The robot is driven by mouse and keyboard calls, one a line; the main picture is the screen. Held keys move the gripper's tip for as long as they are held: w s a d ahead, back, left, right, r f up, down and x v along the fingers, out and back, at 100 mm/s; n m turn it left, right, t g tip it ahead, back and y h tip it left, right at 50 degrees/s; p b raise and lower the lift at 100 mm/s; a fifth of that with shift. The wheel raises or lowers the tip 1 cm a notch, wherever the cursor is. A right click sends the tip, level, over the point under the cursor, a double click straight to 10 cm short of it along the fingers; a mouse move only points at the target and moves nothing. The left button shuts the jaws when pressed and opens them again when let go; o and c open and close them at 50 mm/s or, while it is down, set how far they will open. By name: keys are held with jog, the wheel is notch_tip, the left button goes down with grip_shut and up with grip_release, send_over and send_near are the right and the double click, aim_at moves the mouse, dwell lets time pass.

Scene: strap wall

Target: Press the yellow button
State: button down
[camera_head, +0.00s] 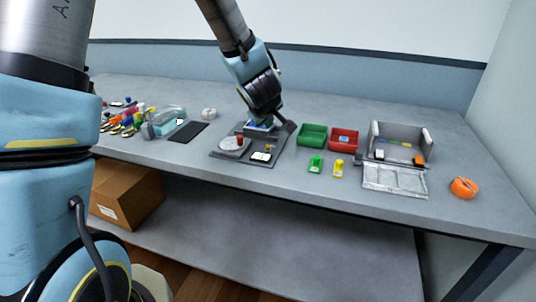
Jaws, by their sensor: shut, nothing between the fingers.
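A dark grey panel (222,156) lies on the bench near the middle of the camera_head view. A small yellow-orange button (268,147) stands on it, right of a red knob (240,140) on a round pale disc. A white square piece (261,157) sits in front of the button. My gripper (268,122) is over the back part of the panel, behind the button and apart from it in the picture. It is shut and empty. Its fingertips are small and partly hidden, so I cannot tell their exact height. A blue and white piece shows below my wrist.
Right of the panel are a green bin (312,135), a red bin (343,139), small green and yellow pieces, a grey open box (375,135), and an orange object (463,187). To the left are a black mat (188,131) and several tools. The bench's front strip is mostly clear.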

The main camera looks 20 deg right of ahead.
jog(key=shift+f+b, duration=1.5)
jog(key=shift+f, duration=0.8)
jog(key=shift+f+b, duration=0.3)
jog(key=shift+f, duration=0.1)
jog(key=shift+f+b, duration=0.3)
jog(key=shift+f, duration=0.1)
dwell(0.7)
jog(key=shift+r+p, duration=0.8)
jog(key=shift+r, duration=0.05)
jog(key=shift+r, duration=0.1)
notch_tip(320, 180, up, 5)
jog(key=p, duration=0.4)
jog(key=shift+p, duration=0.3)
